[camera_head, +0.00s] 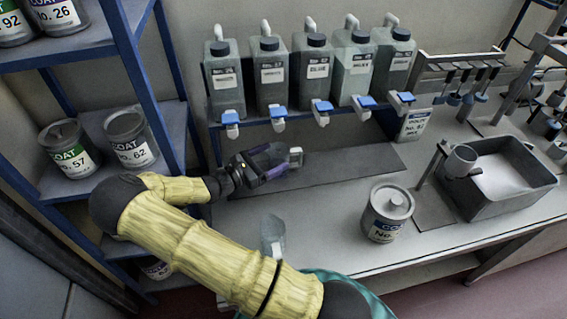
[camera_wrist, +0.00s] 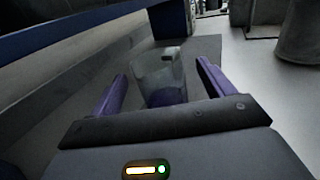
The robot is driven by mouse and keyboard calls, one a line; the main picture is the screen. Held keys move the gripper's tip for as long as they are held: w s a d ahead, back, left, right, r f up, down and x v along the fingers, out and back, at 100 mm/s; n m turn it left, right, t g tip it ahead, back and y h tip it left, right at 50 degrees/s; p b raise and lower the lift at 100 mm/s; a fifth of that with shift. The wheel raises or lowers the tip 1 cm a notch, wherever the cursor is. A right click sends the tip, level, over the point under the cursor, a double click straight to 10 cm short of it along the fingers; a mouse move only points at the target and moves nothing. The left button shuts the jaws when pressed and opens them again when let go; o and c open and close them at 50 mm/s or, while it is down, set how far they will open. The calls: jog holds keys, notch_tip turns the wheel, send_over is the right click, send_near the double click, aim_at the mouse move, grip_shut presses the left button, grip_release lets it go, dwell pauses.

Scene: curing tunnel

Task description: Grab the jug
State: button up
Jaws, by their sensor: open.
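A clear jug (camera_wrist: 158,72) stands between the two purple fingers of my gripper (camera_wrist: 160,88) in the wrist view, with a gap visible on either side. In the head view my open gripper (camera_head: 268,161) is low over the dark mat under the dispenser shelf. The jug's pale handle (camera_head: 295,156) shows just past the fingertips, and its body is hard to make out there. Another clear vessel (camera_head: 272,232) with a handle stands nearer the bench's front edge, its lower part hidden by my arm.
Several dispenser bottles (camera_head: 313,70) with blue taps line the shelf above. A blue rack (camera_head: 172,120) with paint cans is at left. A grey can (camera_head: 386,213) and a dark basin (camera_head: 507,203) stand on the right. The bench between the mat and the can is clear.

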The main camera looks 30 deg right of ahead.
aim_at(286, 151)
jog(key=d, duration=0.1)
jog(key=d+b, duration=0.1)
jog(key=d, duration=0.2)
jog(key=shift+w+f, duration=0.3)
jog(key=shift+w, duration=0.05)
jog(key=c, duration=1.2)
jog(key=shift+a+r, duration=0.1)
jog(key=shift+s+a+r, duration=0.25)
jog(key=shift+s+r, duration=0.6)
jog(key=shift+s, duration=0.15)
jog(key=shift+s+a+r+b, duration=0.15)
jog(key=shift+s+a+r, duration=0.35)
jog(key=shift+s+r, duration=1)
jog(key=shift+s+a+r+b, duration=0.15)
jog(key=shift+s+a+r, duration=0.4)
jog(key=shift+s, duration=1.75)
jog(key=shift+s+a+r+b, duration=0.15)
jog(key=shift+s+a+r, duration=0.35)
jog(key=shift+s+r, duration=1)
jog(key=shift+s+f, duration=0.4)
jog(key=shift+f, duration=0.05)
